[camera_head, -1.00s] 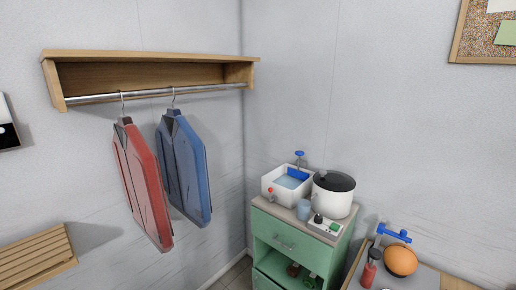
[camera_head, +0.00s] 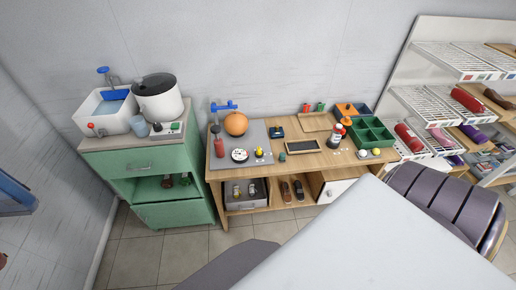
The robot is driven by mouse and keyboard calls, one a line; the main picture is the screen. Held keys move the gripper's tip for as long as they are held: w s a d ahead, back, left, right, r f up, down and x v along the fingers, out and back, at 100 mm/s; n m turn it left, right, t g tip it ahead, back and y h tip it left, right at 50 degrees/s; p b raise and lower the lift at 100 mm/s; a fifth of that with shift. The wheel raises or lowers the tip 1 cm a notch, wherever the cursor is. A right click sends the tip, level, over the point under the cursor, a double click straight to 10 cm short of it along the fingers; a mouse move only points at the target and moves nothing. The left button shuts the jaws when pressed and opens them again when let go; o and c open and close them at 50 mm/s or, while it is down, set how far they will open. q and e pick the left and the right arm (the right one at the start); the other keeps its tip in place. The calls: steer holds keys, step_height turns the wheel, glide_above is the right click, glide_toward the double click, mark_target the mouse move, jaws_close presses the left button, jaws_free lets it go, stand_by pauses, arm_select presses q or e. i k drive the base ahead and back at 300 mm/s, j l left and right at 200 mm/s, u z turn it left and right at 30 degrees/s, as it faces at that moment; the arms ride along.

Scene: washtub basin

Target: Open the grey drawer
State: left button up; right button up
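The grey drawer (camera_head: 246,202) sits in the left bay under the top of the wooden workbench (camera_head: 297,163). Its grey front faces me. Two small pale objects show above the front, inside the bay. I cannot tell from here how far the drawer is pulled out. Neither of my grippers is in view.
A green cabinet (camera_head: 148,163) with a basin (camera_head: 108,108) and a white pot (camera_head: 158,98) stands left of the workbench. A white drawer front (camera_head: 336,190) is at the workbench's right. A padded dark seat (camera_head: 445,198) and a large pale surface (camera_head: 345,245) occupy the foreground. Tiled floor shows at left.

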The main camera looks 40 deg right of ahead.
mark_target(245, 189)
steer(key=z, duration=1.05)
